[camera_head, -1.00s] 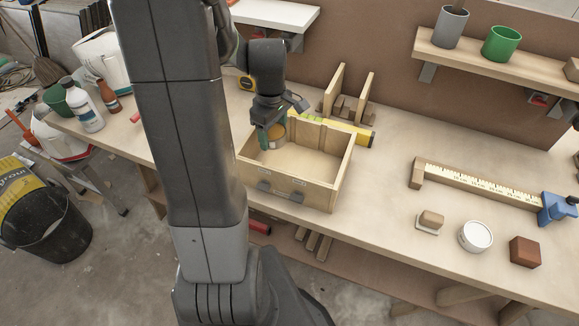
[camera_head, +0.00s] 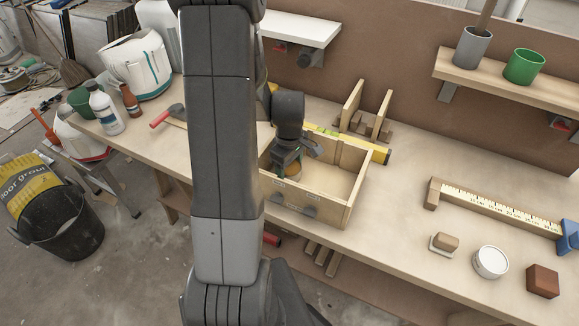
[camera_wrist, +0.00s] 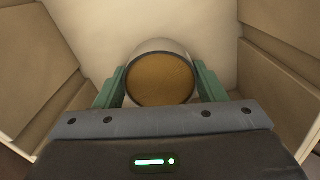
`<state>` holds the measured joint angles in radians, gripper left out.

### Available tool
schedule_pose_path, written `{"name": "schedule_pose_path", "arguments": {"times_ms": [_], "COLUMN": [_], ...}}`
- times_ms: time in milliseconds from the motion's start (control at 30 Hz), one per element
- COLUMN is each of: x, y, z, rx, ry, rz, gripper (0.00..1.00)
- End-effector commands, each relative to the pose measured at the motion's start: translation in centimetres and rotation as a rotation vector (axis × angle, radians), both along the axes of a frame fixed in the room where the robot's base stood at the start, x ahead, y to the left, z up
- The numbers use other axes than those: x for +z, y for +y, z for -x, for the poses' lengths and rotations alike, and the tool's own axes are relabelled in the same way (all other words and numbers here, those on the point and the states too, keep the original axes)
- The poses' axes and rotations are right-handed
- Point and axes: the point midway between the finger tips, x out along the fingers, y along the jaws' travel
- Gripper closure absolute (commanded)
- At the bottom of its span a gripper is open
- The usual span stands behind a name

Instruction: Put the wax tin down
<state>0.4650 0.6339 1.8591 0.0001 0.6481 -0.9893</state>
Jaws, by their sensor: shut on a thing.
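The wax tin is a short round tin with an amber-brown top and a pale metal rim. It sits between the green fingers of my gripper (camera_wrist: 160,82) in the wrist view, where the tin (camera_wrist: 160,80) faces the camera. In the head view my gripper (camera_head: 287,170) reaches down inside the open wooden box (camera_head: 318,213), near its left side. The tin is mostly hidden there behind the gripper and the box's walls. The box's pale floor lies below the tin; I cannot tell whether they touch.
The box stands on the workbench (camera_head: 400,235), its right part empty. A yellow level (camera_head: 375,152) lies behind it. To the right are a sanding block (camera_head: 445,241), a white-lidded tin (camera_head: 490,262), a brown block (camera_head: 543,281) and a long ruled wooden piece (camera_head: 495,208).

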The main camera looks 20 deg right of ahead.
Motion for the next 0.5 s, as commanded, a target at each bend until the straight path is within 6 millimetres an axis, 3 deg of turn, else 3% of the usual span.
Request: {"name": "schedule_pose_path", "arguments": {"times_ms": [67, 100, 200, 500], "x": [-0.4, -0.33, -0.26, -0.12], "y": [-0.01, 0.0, 0.0, 0.0], "z": [-0.01, 0.0, 0.0, 0.0], "rx": [0.0, 0.0, 0.0, 0.0], "ry": [0.0, 0.0, 0.0, 0.0], "rz": [0.0, 0.0, 0.0, 0.0], "gripper": [0.62, 0.32, 0.14, 0.14]}}
